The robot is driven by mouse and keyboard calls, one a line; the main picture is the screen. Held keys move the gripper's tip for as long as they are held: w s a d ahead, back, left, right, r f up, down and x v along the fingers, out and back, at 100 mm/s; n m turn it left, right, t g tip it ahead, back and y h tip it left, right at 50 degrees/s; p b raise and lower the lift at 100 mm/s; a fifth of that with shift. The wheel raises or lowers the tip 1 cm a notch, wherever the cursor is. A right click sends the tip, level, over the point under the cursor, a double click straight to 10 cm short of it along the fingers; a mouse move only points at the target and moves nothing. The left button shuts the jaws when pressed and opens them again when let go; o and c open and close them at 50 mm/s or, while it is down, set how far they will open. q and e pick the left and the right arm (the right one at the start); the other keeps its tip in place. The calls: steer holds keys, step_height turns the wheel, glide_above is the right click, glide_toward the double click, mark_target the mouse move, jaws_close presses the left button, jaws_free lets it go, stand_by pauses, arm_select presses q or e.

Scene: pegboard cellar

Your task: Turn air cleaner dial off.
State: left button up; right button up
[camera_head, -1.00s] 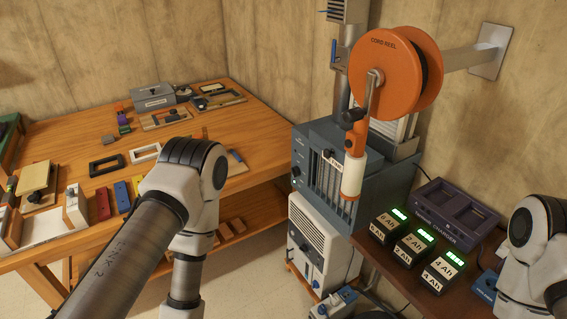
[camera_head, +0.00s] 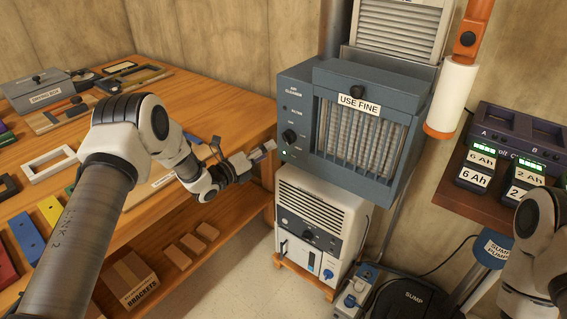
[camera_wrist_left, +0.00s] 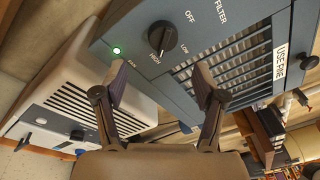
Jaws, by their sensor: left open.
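The air cleaner (camera_head: 298,90) is a blue-grey box with a grilled front and a "USE FINE" tag. Its black round dial (camera_head: 290,136) is on the left part of the front; in the left wrist view the dial (camera_wrist_left: 162,37) appears turned toward HIGH, away from OFF. A small green lamp (camera_wrist_left: 116,50) glows beside it. My left gripper (camera_head: 262,152) is just left of the box, slightly below the dial. In the left wrist view its fingers (camera_wrist_left: 160,80) are spread and empty, apart from the dial. My right gripper is out of view.
A white louvred unit (camera_head: 318,222) stands directly below the air cleaner. The wooden workbench (camera_head: 235,123) with tools is at left. A paper roll (camera_head: 452,95) hangs at right, above a charger shelf (camera_head: 450,185). A sump pump (camera_head: 410,298) sits low on the floor.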

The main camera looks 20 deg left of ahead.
mark_target(284, 139)
arm_select(q)
steer(key=shift+m, duration=0.3)
steer(key=x, duration=0.7)
steer(key=shift+w+d+r, duration=0.15)
steer(key=shift+w+r, duration=0.1)
steer(key=shift+w, duration=0.05)
steer(key=shift+c, duration=0.4)
steer(key=c, duration=1.1)
